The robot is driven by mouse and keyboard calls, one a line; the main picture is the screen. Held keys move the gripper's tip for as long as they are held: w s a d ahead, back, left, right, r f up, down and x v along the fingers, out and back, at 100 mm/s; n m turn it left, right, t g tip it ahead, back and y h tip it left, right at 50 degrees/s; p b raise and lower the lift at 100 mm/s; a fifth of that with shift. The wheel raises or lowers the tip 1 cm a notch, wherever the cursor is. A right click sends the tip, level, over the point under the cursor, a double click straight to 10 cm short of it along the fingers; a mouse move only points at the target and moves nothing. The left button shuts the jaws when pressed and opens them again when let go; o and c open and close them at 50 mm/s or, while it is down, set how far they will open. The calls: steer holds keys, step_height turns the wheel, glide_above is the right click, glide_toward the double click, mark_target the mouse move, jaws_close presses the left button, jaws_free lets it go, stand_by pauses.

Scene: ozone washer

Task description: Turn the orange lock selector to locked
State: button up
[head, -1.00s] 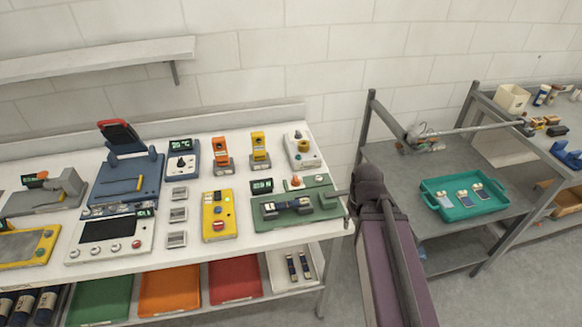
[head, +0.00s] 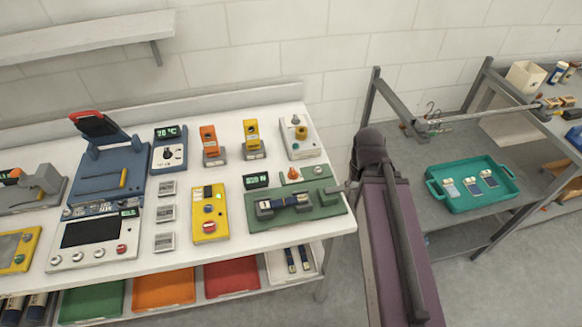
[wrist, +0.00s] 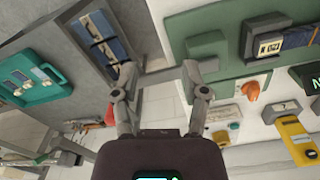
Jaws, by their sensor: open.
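The orange selector knob (head: 293,174) sits on a small light plate at the back edge of the green fixture (head: 330,208), on the right end of the white bench. It also shows in the wrist view (wrist: 250,91), right of my gripper. My gripper (wrist: 160,72) is open and empty in the wrist view, apart from the knob. In the head view my gripper (head: 346,187) is mostly hidden by my arm, with a grey part showing by the fixture's right end. I cannot read the knob's marked position.
A small display (head: 256,181) stands left of the knob. A teal tray (head: 470,205) lies on the right cart, across a gap.

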steer(key=shift+d, duration=0.25)
steer(key=o, duration=0.5)
steer(key=shift+d, duration=0.1)
step_height(320, 180, up, 6)
steer(key=n+p, duration=0.6)
steer(key=n, duration=1.5)
glide_above(293, 170)
steer(key=shift+s+f, duration=0.1)
steer(key=shift+f, duration=0.05)
steer(key=shift+f+b, duration=0.15)
steer(key=shift+b, duration=0.15)
step_height(293, 170, down, 14)
steer(key=b, duration=1.3)
steer(key=shift+r, duration=0.25)
